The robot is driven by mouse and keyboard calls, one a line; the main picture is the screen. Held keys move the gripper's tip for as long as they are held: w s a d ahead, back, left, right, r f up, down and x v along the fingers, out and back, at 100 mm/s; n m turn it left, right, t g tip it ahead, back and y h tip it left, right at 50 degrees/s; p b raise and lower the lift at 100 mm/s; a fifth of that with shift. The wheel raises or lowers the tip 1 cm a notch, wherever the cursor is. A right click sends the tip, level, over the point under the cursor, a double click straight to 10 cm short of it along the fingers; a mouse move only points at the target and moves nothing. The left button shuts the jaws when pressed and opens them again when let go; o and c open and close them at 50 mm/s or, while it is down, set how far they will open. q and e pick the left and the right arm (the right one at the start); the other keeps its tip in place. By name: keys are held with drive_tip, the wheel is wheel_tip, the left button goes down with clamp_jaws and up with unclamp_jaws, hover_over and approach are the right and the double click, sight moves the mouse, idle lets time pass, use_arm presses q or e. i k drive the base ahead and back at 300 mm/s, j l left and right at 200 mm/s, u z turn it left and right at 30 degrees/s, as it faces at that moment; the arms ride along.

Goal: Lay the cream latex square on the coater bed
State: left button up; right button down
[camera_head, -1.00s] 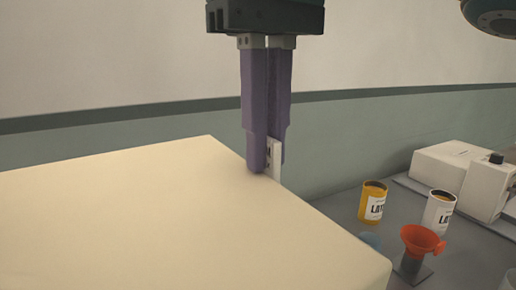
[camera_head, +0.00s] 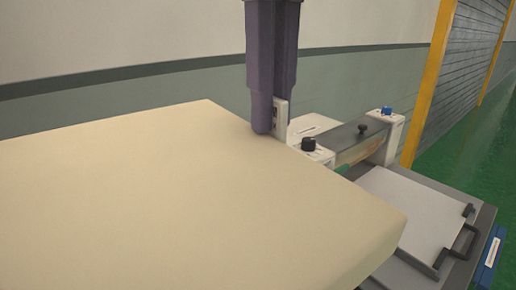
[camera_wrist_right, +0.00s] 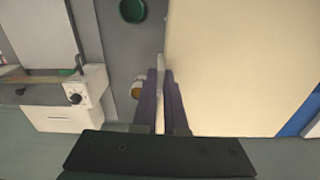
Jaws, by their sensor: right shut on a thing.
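The cream latex square (camera_head: 180,200) is a thick pale slab filling the lower left and middle of the head view; it also shows at the right of the right wrist view (camera_wrist_right: 235,65). My right gripper (camera_head: 270,122) points down at its far edge, shut on the slab's white tab (camera_head: 281,116). The fingers also show in the right wrist view (camera_wrist_right: 160,88). The coater bed (camera_head: 418,212) is a flat whitish plate right of the slab, and the slab hides part of the coater. My left gripper is not in view.
The coater's bridge (camera_head: 360,140) with black and blue knobs stands behind the bed. A dark handle (camera_head: 462,243) sits at the bed's near right. A green round thing (camera_wrist_right: 132,10) and a jar (camera_wrist_right: 137,88) stand on the grey bench. A yellow post (camera_head: 432,80) rises behind.

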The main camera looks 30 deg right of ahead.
sight(401, 204)
drive_tip(key=l+z, duration=0.15)
drive_tip(key=l, duration=0.65)
drive_tip(key=l+z, duration=0.2)
drive_tip(key=l, duration=0.6)
drive_tip(key=i+l+z, duration=0.15)
drive_tip(key=l, duration=0.65)
